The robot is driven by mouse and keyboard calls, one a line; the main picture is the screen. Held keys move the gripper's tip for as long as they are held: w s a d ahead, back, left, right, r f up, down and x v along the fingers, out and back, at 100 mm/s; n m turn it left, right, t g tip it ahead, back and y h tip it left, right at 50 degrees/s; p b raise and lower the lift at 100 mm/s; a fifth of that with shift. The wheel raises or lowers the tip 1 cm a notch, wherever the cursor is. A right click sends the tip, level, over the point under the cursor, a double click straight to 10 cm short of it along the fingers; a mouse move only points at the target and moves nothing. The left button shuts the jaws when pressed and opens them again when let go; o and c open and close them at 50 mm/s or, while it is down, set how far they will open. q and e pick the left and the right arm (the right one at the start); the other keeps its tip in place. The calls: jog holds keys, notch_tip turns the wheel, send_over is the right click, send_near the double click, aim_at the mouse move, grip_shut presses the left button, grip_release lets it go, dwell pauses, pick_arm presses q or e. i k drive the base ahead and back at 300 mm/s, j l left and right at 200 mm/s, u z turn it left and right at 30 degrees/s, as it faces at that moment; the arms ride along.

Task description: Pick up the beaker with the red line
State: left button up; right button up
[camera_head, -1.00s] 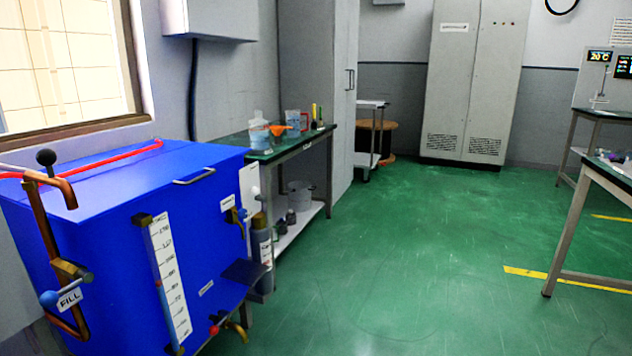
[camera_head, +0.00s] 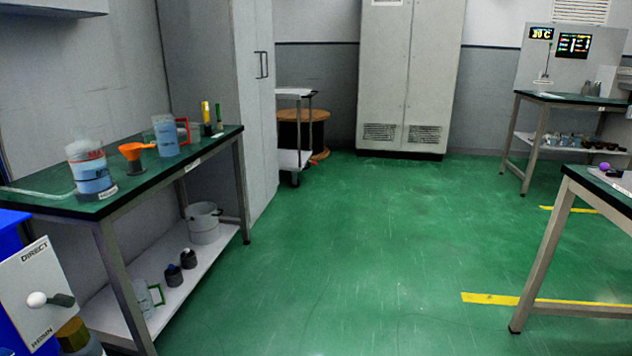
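An orange funnel (camera_head: 133,155) stands between the two. Neither of my grippers is in view.
The bench's lower shelf (camera_head: 172,301) holds a white bucket (camera_head: 204,224), small dark weights and a jug with a green handle (camera_head: 157,294). A blue tank's corner is at lower left. Another table (camera_head: 610,188) stands at right. The green floor between is clear.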

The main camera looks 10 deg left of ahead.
aim_at(195, 128)
jog(key=i+u, duration=0.2)
jog(key=i, duration=0.4)
jog(key=i+l+u, duration=0.1)
jog(key=i+u, duration=0.15)
jog(key=i, duration=0.35)
jog(key=i+l+u, duration=0.2)
jog(key=i, duration=0.4)
